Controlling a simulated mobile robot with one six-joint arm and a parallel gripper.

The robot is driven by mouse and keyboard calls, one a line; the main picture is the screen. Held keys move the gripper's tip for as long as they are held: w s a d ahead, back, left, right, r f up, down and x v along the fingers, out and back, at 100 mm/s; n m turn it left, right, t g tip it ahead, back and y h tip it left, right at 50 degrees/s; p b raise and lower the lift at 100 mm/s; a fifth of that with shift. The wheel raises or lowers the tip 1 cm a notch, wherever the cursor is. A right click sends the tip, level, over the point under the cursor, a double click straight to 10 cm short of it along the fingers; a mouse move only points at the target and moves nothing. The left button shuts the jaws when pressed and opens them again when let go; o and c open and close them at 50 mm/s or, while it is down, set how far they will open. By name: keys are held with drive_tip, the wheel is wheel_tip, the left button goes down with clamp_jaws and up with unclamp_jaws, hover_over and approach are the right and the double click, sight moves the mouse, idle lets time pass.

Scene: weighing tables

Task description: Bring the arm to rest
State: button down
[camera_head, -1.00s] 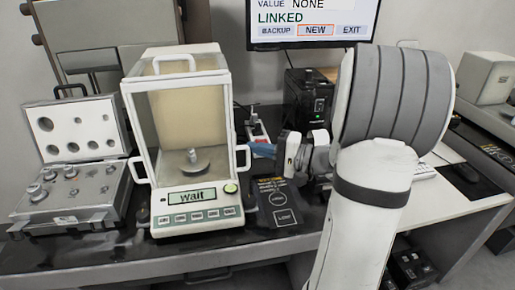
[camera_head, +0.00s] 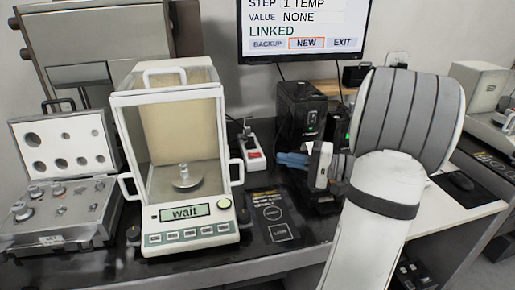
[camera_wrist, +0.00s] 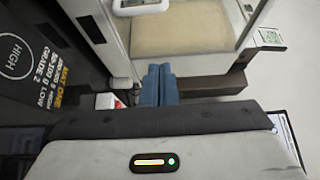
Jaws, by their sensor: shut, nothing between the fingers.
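My gripper (camera_head: 281,158) is shut and empty, its blue fingers pointing left. It stands in the air to the right of the balance (camera_head: 188,245), apart from its side handle. In the wrist view my shut blue fingers (camera_wrist: 158,84) lie together, with the balance's pale frame (camera_wrist: 82,8) beyond them. The balance is a glass-walled case with a display (camera_head: 185,212) reading "wait". A small metal weight (camera_head: 183,171) stands on its round pan. My arm reaches in from the lower right.
An open weight case (camera_head: 65,220) sits left of the balance. A monitor (camera_head: 305,17) reads "LINKED". A dark pad (camera_head: 275,215) lies right of the balance.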

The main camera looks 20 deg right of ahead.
drive_tip(key=s+a+r+n+g+h+p, duration=0.1)
drive_tip(key=s+a+n+g+h+p, duration=0.15)
drive_tip(key=s+a+g, duration=0.4)
drive_tip(key=s+a+r+n+g+h+p, duration=0.1)
drive_tip(key=a+g+p, duration=0.3)
drive_tip(key=a, duration=0.6)
drive_tip(key=s+r+n+t+h+p, duration=0.1)
drive_tip(key=s+r+n+h+p, duration=0.3)
drive_tip(key=h, duration=0.6)
drive_tip(key=s+a+n+p, duration=0.1)
drive_tip(key=s+p, duration=0.1)
drive_tip(key=s, duration=0.1)
drive_tip(key=shift+p, duration=0.4)
